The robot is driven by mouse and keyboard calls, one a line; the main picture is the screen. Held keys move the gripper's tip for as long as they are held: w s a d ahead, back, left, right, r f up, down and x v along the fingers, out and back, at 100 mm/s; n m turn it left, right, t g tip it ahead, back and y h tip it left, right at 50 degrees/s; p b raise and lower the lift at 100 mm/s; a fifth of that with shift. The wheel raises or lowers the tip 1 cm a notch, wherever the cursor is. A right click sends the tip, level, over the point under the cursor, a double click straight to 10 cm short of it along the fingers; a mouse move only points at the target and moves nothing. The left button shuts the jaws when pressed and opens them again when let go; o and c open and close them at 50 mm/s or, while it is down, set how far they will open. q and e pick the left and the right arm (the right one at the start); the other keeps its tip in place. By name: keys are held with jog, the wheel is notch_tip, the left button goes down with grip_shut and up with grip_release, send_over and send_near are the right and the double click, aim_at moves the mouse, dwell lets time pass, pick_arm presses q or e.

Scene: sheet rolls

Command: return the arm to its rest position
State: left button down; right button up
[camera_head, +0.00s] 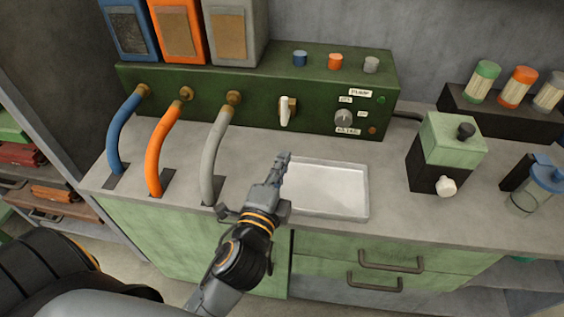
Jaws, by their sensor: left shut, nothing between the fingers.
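My left gripper (284,158) is shut and empty. It reaches in from the bottom, over the grey counter at the left edge of the shallow white tray (340,188). Its fingertips point up towards the green pump box (215,108), which stands at the back of the counter, and are apart from it in the picture. I cannot tell how high the gripper is above the counter. My right gripper is not in view.
Blue (119,133), orange (158,150) and grey (214,150) hoses run from the box into slots at the left. A green-and-black device (447,150) and a blue-lidded jar (534,190) stand at the right. Drawers with handles (391,267) are below. The counter right of the tray has free room.

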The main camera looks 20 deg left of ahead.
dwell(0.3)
pick_arm(q)
jog(key=s+a+f+n+g, duration=0.2)
jog(key=s+f+n+g, duration=0.25)
jog(key=f, duration=0.25)
jog(key=s+a+f+n+g, duration=0.2)
jog(key=s+f+n+g, duration=0.1)
jog(key=f+n, duration=0.25)
jog(key=s+d+f+n+g+h, duration=0.35)
jog(key=s+f+g, duration=0.4)
jog(key=s, duration=0.35)
notch_tip(320, 180, down, 26)
jog(key=s+r, duration=0.1)
jog(key=s+a+f+g, duration=0.1)
jog(key=s+a+f, duration=0.1)
jog(key=s+f, duration=0.6)
jog(key=s+a+f, duration=0.1)
jog(key=s+f, duration=0.8)
jog(key=shift+s+a+f+g+y, duration=0.2)
jog(key=shift+a+g+y, duration=0.15)
jog(key=shift+g+y, duration=0.1)
